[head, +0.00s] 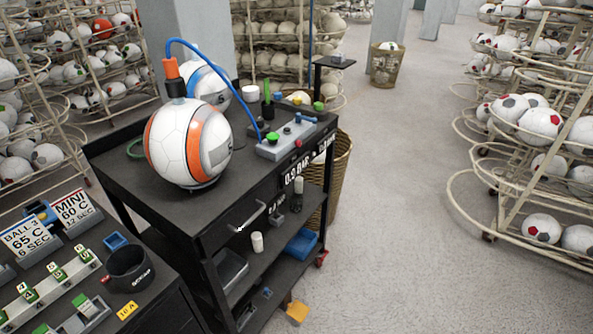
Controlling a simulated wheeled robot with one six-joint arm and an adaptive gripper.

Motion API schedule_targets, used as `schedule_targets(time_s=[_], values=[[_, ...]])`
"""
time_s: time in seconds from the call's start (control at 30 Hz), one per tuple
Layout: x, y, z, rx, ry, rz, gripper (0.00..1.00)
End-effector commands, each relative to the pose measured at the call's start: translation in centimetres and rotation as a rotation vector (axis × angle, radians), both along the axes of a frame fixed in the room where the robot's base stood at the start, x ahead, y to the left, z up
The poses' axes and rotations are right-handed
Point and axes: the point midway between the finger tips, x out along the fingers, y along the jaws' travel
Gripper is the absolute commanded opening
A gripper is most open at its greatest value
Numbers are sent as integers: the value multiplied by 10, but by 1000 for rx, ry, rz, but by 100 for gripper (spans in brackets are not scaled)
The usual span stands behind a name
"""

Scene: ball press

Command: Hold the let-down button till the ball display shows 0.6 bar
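The white ball with orange and grey panels (187,145) sits on a low dark stand on the black cart's top (215,195). An orange and black fitting (173,80) stands on top of it, and a blue hose (222,75) runs from it to a pale control box (284,143). The box carries a green button (272,138), a red button (298,143) and a blue part (305,119). I cannot tell which is the let-down button, whether any is pressed, or read a ball display. My gripper is not in view.
A "0.9 BAR" sign (296,171) hangs at the cart's right edge. A second ball (207,85) stands behind the first.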

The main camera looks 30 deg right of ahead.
Motion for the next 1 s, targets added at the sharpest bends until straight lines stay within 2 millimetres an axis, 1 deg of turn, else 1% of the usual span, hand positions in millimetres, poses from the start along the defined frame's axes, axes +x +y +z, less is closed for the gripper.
schedule_targets(time_s=[0.47, 0.5, 0.57, 0.6, 0.63, 1.0], values=[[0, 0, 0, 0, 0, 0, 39], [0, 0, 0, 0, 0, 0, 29], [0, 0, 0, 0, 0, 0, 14], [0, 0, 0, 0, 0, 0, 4], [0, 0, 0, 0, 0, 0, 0], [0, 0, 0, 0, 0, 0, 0]])
